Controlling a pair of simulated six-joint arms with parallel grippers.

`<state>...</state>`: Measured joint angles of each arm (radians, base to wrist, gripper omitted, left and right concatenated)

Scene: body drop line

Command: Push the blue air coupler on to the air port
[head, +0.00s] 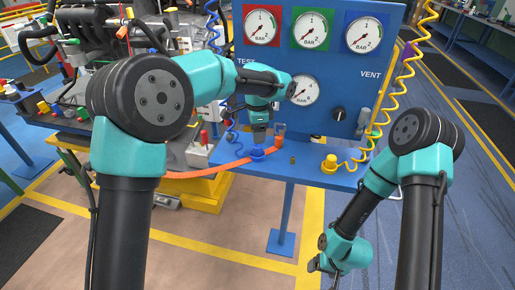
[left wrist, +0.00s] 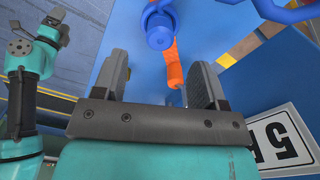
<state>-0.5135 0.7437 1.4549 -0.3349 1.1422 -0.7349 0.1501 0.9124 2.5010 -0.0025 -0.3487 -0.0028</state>
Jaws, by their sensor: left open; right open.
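The blue air coupler (head: 257,153) is at the front left of the blue shelf, just below my left gripper in the head view. In the left wrist view the blue coupler (left wrist: 160,30) is a round blue part ahead of the fingertips, with an orange piece (left wrist: 174,70) beside it. My left gripper (left wrist: 166,75) is open, with nothing between its fingers. It also shows in the head view (head: 259,138), pointing down. My right gripper (head: 318,264) is open, low at the right, away from the shelf. I cannot make out the air port for certain.
A blue panel with several gauges (head: 262,25) stands behind the shelf (head: 310,175). A yellow coupler (head: 330,163) with a coiled yellow hose is at the shelf's right. An orange strip (head: 205,173) runs left towards the engine. Floor at the front is clear.

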